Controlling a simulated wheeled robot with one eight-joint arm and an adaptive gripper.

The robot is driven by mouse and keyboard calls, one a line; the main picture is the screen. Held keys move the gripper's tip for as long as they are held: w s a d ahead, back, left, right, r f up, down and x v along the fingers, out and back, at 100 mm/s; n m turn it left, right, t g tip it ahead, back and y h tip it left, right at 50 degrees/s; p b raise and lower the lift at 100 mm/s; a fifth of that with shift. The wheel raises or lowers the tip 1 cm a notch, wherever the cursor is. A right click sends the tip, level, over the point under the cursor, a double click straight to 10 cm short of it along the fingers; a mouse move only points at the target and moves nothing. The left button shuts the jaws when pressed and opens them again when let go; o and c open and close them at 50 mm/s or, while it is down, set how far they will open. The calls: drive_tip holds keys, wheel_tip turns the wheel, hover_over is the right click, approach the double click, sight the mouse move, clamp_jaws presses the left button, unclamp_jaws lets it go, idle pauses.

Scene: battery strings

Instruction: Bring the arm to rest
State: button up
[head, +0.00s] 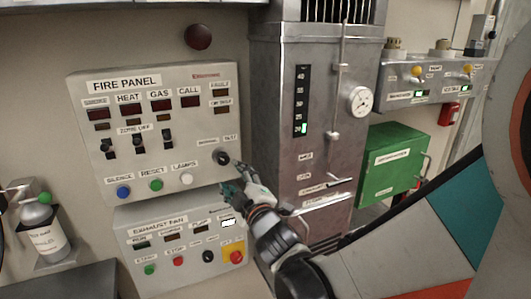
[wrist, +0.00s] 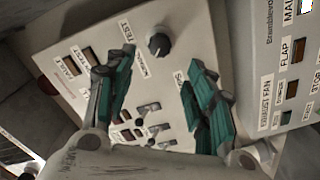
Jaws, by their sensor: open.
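My gripper (head: 233,177) is in front of the lower right of the fire panel (head: 190,82), at the end of my arm reaching in from the lower right. Its two green-padded fingers are spread and nothing is between them. In the wrist view, my gripper (wrist: 160,65) faces the panel, with the black test knob (wrist: 158,43) beyond and between the fingertips. In the head view, the knob (head: 221,157) is just up and left of the fingertips. The fingers seem apart from it, but the exact gap cannot be told.
The exhaust fan panel (head: 186,265) is below, partly behind my gripper. A grey metal cabinet (head: 275,125) with a gauge and levers stands right of it, then a green box (head: 394,180). A labelled bottle (head: 45,245) is at the left wall.

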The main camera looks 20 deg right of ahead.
drive_tip(key=shift+s+d, duration=0.1)
drive_tip(key=shift+s, duration=0.05)
drive_tip(key=s+f+m+g+b, duration=0.2)
drive_tip(key=s+f+m+g, duration=0.3)
drive_tip(key=s, duration=0.6)
drive_tip(key=s+f+m+g+b, duration=0.2)
drive_tip(key=s+f+m+g, duration=0.3)
drive_tip(key=s, duration=0.6)
drive_tip(key=shift+f+m+g, duration=0.4)
drive_tip(key=shift+f+m, duration=0.25)
drive_tip(key=shift+m, duration=0.05)
